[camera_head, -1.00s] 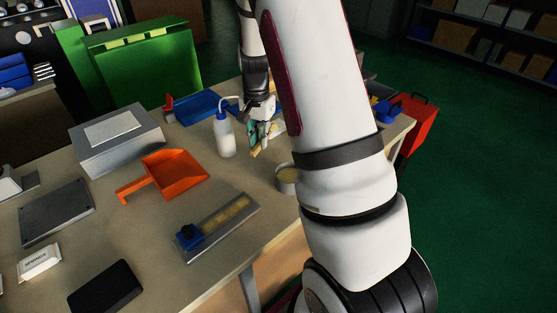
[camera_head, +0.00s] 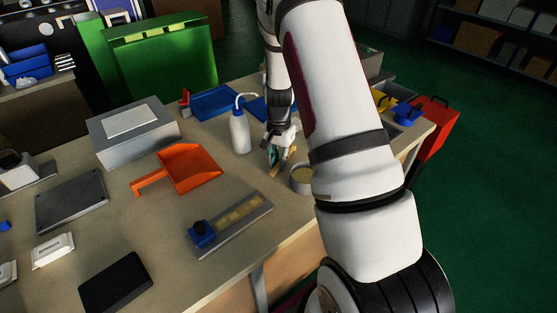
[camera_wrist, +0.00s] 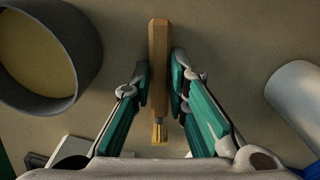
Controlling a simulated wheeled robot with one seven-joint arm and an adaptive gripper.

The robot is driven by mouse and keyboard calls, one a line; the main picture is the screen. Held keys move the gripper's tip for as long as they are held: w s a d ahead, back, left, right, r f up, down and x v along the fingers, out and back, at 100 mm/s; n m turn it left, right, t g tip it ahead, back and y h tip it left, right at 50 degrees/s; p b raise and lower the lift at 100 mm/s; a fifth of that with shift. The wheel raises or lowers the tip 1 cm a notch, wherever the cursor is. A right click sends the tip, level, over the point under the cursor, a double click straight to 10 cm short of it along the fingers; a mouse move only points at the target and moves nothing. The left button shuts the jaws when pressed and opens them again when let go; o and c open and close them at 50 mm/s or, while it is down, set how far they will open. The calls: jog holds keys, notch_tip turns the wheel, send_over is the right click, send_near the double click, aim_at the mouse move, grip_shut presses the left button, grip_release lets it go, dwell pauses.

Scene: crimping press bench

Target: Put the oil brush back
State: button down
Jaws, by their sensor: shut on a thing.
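The oil brush (camera_wrist: 159,62) has a faceted wooden handle and a short yellow bristle end. My gripper (camera_wrist: 161,85) is shut on its handle, one green-and-grey finger on each side. In the wrist view the handle points up the picture and the bristles point down towards my palm. In the head view my gripper (camera_head: 279,157) is over the bench, between the squeeze bottle and a round tin (camera_head: 302,181). The tin also shows at upper left in the wrist view (camera_wrist: 84,60), apart from the brush, with a yellowish inside.
A white squeeze bottle (camera_head: 240,135) stands left of my gripper. An orange dustpan (camera_head: 190,168) and a metal strip tray with a blue block (camera_head: 235,224) lie nearer. Blue trays (camera_head: 213,103) are behind. Bare bench top lies between the dustpan and the tin.

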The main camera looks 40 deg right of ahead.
jog(key=shift+f, duration=0.1)
jog(key=c, duration=1.6)
grip_release()
jog(key=shift+o, duration=0.2)
